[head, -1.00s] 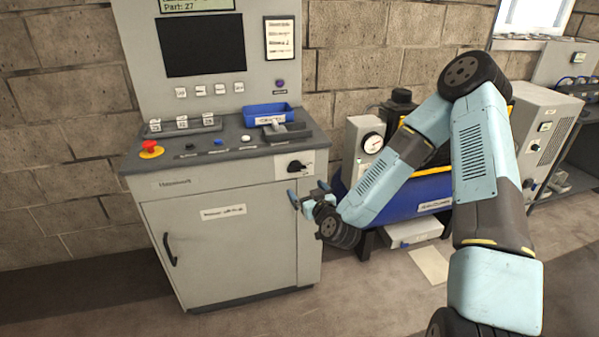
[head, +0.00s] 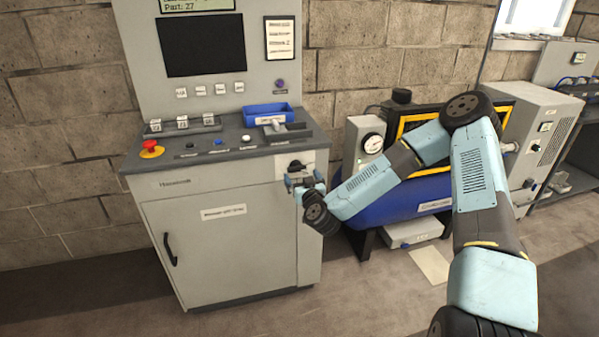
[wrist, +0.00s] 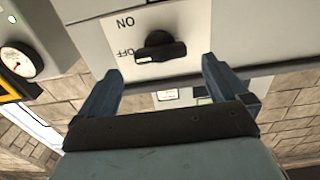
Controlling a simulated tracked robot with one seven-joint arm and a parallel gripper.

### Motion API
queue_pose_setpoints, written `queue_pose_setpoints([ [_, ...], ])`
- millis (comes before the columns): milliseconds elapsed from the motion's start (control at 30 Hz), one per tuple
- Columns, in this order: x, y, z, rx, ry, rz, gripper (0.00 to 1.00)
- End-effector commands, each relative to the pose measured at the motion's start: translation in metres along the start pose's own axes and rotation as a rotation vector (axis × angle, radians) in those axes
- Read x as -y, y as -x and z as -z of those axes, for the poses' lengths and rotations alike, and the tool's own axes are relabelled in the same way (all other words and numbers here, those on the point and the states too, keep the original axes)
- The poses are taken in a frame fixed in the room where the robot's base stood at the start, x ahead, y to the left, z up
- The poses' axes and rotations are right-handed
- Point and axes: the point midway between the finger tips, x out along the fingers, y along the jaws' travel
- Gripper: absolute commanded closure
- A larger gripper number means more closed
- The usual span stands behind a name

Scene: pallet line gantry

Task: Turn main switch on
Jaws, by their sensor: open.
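The main switch is a black rotary knob (head: 296,165) on a light plate at the right of the cabinet front. In the wrist view the knob (wrist: 160,48) has its white mark pointing at the OFF label, with ON printed beside it. My gripper (head: 299,181) is just below and in front of the knob in the head view. In the wrist view my gripper (wrist: 163,78) is open, its two blue fingers apart, one to each side of the knob and short of it. Nothing is between the fingers, and the knob appears untouched.
The grey cabinet (head: 225,245) carries a console with a red emergency button (head: 149,146) and a blue bin (head: 268,114). A blue compressor tank (head: 385,205) with a gauge (head: 372,143) stands to the right, behind my arm. The floor before the cabinet is clear.

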Motion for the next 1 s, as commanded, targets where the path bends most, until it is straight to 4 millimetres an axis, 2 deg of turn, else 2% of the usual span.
queue_pose_setpoints([
  [100, 0.0, -0.019, -0.001, 0.001, -0.003, -0.001, 0.0],
  [300, 0.0, -0.041, -0.001, 0.001, -0.002, -0.001, 0.0],
  [467, 0.0, -0.048, -0.001, 0.001, -0.001, 0.0, 0.0],
  [733, 0.0, -0.048, 0.0, 0.001, 0.0, 0.0, 0.0],
  [1000, -0.001, -0.048, 0.0, 0.001, 0.0, 0.0, 0.26],
])
